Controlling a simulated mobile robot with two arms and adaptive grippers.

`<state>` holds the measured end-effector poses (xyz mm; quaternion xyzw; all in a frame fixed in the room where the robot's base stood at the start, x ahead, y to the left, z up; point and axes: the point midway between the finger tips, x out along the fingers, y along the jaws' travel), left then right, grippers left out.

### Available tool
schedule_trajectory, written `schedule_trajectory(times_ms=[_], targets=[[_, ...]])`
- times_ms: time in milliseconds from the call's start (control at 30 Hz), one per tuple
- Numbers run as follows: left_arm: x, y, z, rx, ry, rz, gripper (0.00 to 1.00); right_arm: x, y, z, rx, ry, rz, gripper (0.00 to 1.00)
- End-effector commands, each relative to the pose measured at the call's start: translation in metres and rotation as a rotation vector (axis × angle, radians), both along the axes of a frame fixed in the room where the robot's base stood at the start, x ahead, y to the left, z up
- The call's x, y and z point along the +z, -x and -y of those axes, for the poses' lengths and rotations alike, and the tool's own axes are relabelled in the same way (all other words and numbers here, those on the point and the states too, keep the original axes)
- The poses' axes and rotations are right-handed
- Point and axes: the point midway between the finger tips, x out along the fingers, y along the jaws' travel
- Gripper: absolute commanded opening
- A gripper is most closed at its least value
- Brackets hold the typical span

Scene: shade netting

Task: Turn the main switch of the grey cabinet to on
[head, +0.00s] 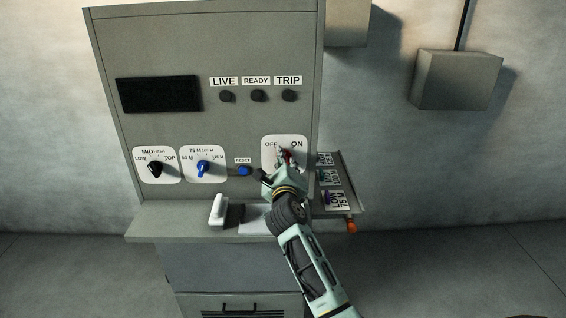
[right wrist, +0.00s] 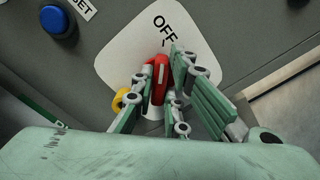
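The grey cabinet (head: 215,55) stands ahead, upright. Its main switch (head: 287,156) is a red handle on a white plate marked OFF and ON, at the right of the panel. In the right wrist view the red handle (right wrist: 157,78) points up towards the OFF label, and a yellow part shows beside it. My right gripper (head: 284,168) is at the switch, with its fingers (right wrist: 162,85) on both sides of the handle, closed closely around it. The fingers hide part of the handle and the ON label in the wrist view. My left gripper is out of view.
Black (head: 155,169) and blue (head: 203,168) selector knobs and a blue RESET button (head: 243,171) sit left of the switch. The LIVE, READY and TRIP lamps (head: 258,96) look dark. A ledge (head: 160,225) juts out below. A side rack (head: 350,190) holds tagged items.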

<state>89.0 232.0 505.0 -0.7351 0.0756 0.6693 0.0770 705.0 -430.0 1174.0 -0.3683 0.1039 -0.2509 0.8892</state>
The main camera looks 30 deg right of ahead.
Motion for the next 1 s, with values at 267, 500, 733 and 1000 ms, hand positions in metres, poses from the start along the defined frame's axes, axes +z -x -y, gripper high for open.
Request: schedule_trajectory(times_ms=[267, 500, 733, 1000], targets=[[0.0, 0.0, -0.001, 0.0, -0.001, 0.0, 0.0, 0.0, 0.0, 0.0, 0.0, 0.0, 0.0, 0.0], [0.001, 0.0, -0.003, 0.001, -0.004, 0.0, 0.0, 0.0, 0.0, 0.0, 0.001, -0.019, 0.011, 0.0], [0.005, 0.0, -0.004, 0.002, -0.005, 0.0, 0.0, 0.0, 0.0, 0.0, -0.001, -0.109, 0.064, 0.0], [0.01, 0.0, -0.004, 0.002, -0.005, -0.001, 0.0, 0.001, 0.001, 0.001, 0.0, -0.307, 0.185, 0.0]])
